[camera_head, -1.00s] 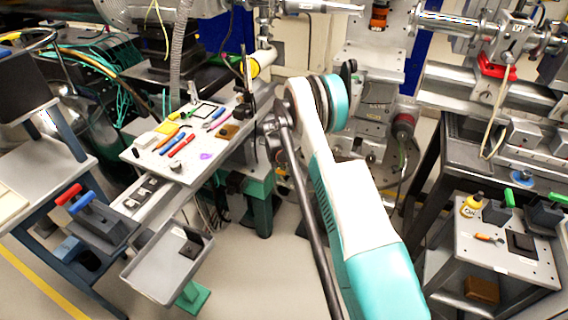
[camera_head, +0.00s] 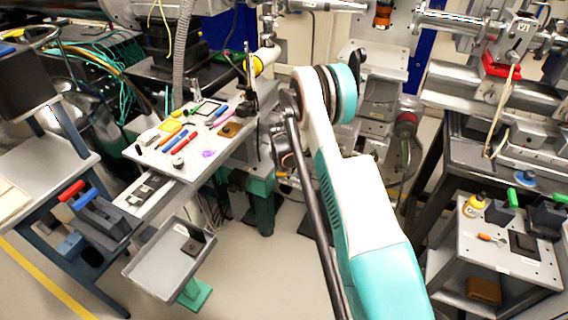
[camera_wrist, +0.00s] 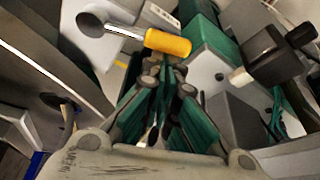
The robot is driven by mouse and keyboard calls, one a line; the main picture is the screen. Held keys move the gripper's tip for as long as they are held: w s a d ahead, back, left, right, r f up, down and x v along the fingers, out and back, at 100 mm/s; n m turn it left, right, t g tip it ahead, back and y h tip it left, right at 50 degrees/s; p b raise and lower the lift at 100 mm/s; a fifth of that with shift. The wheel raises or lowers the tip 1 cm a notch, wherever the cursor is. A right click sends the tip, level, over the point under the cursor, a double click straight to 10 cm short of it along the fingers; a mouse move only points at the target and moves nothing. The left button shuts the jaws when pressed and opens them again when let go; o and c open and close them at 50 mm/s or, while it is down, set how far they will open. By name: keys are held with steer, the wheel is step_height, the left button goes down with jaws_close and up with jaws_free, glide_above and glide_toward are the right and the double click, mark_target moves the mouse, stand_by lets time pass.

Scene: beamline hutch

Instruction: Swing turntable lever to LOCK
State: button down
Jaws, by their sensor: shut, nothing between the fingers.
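A lever-like part with a yellow-orange sleeve (camera_wrist: 167,43) and a metal rod ending in a round knob lies across the top of the wrist view. A yellow cylinder, likely the same part, shows in the head view (camera_head: 264,60) behind the tool board. My gripper (camera_wrist: 168,68) is shut and empty, its fingertips just below the sleeve in the wrist view. I cannot tell whether they touch it. In the head view, my fingertips cannot be made out. No LOCK mark is readable.
A white board with pens and tools (camera_head: 190,130) stands at centre left, with a grey tray (camera_head: 150,285) in front. A dark block (camera_wrist: 272,58) sits right of my fingers. A cart (camera_head: 500,260) with a yellow bottle (camera_head: 474,206) stands at right. Floor shows between.

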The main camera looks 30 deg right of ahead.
mark_target(282, 175)
steer(key=s+a+n, duration=0.1)
steer(key=n, duration=0.1)
steer(key=shift+s+a+n+y, duration=0.2)
steer(key=shift+n+y, duration=0.2)
steer(key=s+n, duration=0.1)
steer(key=n, duration=0.1)
steer(key=s+a+n+y, duration=0.1)
steer(key=n, duration=0.1)
steer(key=s+n+y, duration=0.1)
steer(key=s+n, duration=0.1)
steer(key=shift+a, duration=0.25)
steer(key=s+n+y, duration=0.1)
steer(key=s+n, duration=0.2)
steer(key=n, duration=0.1)
steer(key=shift+d, duration=0.1)
steer(key=shift+s, duration=0.15)
